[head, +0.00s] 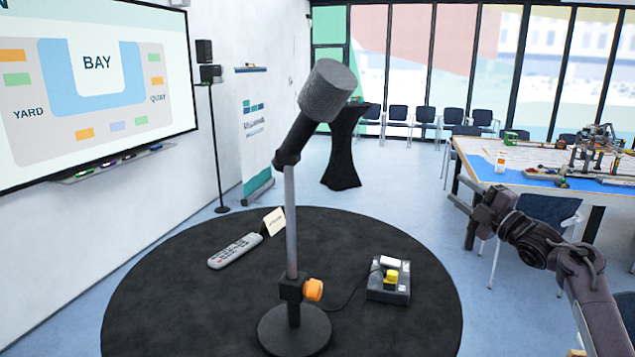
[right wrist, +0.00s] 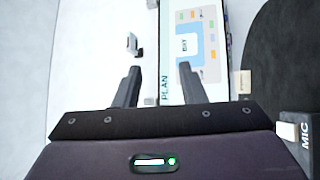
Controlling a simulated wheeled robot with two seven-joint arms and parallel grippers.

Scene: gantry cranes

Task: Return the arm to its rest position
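My right arm reaches in from the right edge of the head view. Its gripper (head: 458,192) is to the right of the round black table (head: 180,312), apart from it and in the air. In the right wrist view the two fingers (right wrist: 159,70) stand wide apart with nothing between them. My left arm and gripper are not in view.
The black table bears a microphone on a stand (head: 291,225), a grey remote (head: 236,250), a small card (head: 273,221) and a box with a yellow button (head: 389,290). A blue-topped table (head: 480,164) with models stands at right, chairs (head: 424,118) behind. A screen (head: 95,85) hangs left.

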